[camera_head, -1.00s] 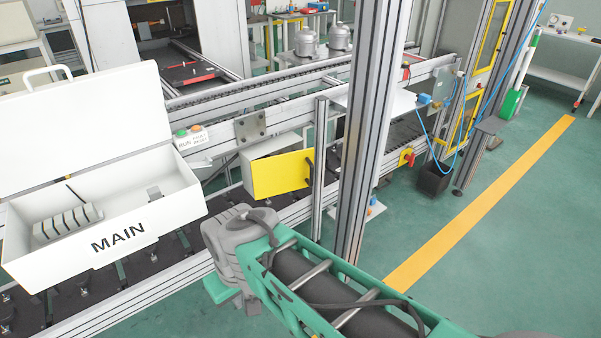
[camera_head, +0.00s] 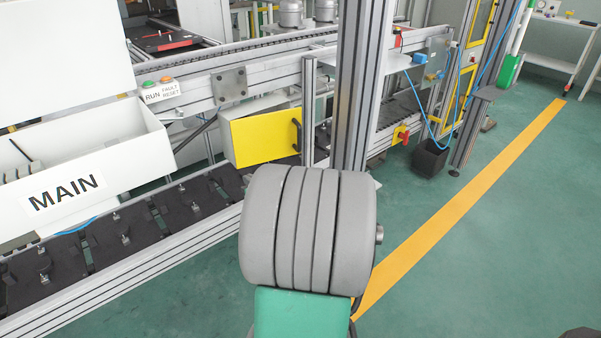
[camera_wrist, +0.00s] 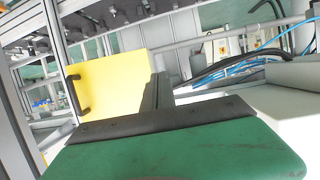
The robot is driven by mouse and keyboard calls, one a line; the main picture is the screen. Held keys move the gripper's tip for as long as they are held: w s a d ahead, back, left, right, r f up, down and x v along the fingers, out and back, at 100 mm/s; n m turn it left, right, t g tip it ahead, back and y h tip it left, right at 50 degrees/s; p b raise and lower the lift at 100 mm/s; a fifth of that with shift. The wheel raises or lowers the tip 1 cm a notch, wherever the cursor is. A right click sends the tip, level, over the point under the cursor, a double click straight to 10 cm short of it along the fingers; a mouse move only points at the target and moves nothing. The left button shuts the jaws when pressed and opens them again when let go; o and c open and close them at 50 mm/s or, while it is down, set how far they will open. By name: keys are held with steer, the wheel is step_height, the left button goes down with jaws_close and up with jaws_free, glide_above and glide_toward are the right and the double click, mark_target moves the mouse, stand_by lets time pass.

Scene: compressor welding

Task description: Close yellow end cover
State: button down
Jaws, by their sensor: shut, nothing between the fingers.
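The yellow end cover (camera_head: 260,138) is a flat panel with a black handle (camera_head: 297,135) at its right edge. It is on a white box in the middle of the head view and looks ajar. In the wrist view the yellow cover (camera_wrist: 112,82) stands upright at upper left, with its handle at its left edge. My gripper (camera_wrist: 157,85) shows there as dark fingers, shut and empty, beside the cover's right edge; I cannot tell whether they touch. In the head view my arm's grey joint hides the gripper.
A white MAIN box (camera_head: 80,190) with a raised lid is at left, and a RUN/FAULT RESET button panel (camera_head: 160,90) is above it. An aluminium post (camera_head: 355,90) stands right of the cover. Blue hoses (camera_wrist: 240,68) and black cables run at right in the wrist view. Green floor is open at right.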

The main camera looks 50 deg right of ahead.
steer(key=s+d+f+m+h+b, duration=0.1)
steer(key=s+d+m+h+b, duration=0.25)
steer(key=s+d+h, duration=0.6)
steer(key=y, duration=0.3)
glide_toward(300, 140)
steer(key=shift+m, duration=0.35)
steer(key=x, duration=0.5)
steer(key=shift+w+d+f+b, duration=0.2)
steer(key=shift+w+f+b, duration=0.1)
steer(key=shift+w+b, duration=0.1)
steer(key=shift+w+d+r, duration=0.1)
steer(key=shift+w+d, duration=0.2)
steer(key=shift+d, duration=0.05)
